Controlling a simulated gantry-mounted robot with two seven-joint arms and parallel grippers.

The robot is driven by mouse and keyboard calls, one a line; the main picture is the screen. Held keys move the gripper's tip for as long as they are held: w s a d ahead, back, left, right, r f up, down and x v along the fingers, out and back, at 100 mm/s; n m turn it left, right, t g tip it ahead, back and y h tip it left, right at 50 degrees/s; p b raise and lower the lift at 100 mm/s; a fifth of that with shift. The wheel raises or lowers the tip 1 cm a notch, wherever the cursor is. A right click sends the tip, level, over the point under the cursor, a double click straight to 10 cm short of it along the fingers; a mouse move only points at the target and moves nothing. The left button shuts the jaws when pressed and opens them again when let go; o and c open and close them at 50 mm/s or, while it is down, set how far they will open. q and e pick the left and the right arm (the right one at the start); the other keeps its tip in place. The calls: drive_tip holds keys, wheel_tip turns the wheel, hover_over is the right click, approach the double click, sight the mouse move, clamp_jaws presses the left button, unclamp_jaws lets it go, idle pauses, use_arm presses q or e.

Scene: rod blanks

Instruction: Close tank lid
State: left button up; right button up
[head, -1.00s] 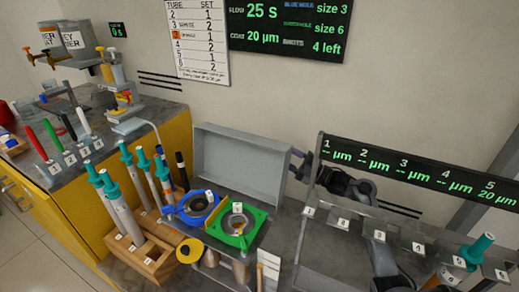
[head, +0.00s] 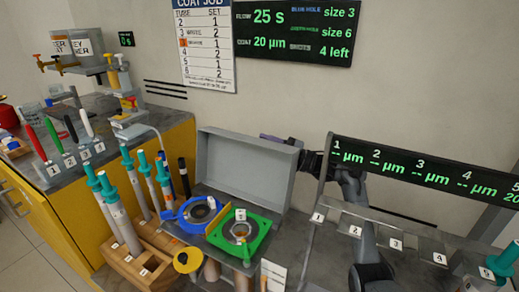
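The tank lid (head: 248,168) is a grey, shallow box-like cover. It stands open and upright at the back of the tank, behind a blue ring fixture (head: 199,212) and a green square fixture (head: 239,234) with round holes. My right gripper (head: 273,139) is behind the lid's upper right edge; only a purplish part and its dark wrist show. Its fingertips are hidden, and I cannot tell whether it touches the lid. My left gripper is out of view.
A wooden rack (head: 148,262) with several teal-capped rods stands left of the tank. A yellow disc (head: 187,260) is in front. A numbered metal rack (head: 395,232) under a display (head: 420,172) stands at the right, close to my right arm.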

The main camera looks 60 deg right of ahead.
drive_tip(key=shift+x, duration=1)
clamp_jaws()
